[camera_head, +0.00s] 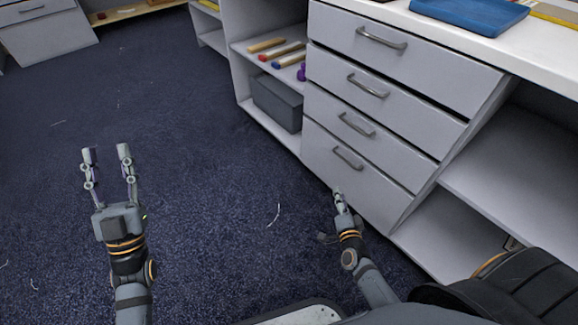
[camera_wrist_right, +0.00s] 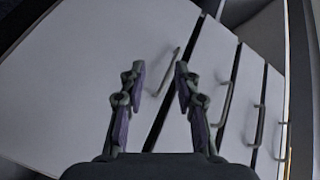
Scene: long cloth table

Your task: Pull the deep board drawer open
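A grey cabinet has several stacked drawers, all looking shut. The lowest drawer (camera_head: 365,190) has the tallest front; I take it as the deep board drawer, though no label shows. Its metal bar handle (camera_head: 348,158) is also in the right wrist view (camera_wrist_right: 168,72), between and beyond the fingertips. My right gripper (camera_head: 340,195) is close to the lowest drawer's front, below the handle in the head view. Its fingers (camera_wrist_right: 160,72) are open, with nothing held. My left gripper (camera_head: 106,152) is open and empty, over the carpet at the left.
The upper drawers have similar handles (camera_head: 381,37). Left of them, an open shelf holds coloured rods (camera_head: 282,54) and a grey box (camera_head: 277,101). A blue tray (camera_head: 470,12) lies on the white worktop (camera_head: 400,8).

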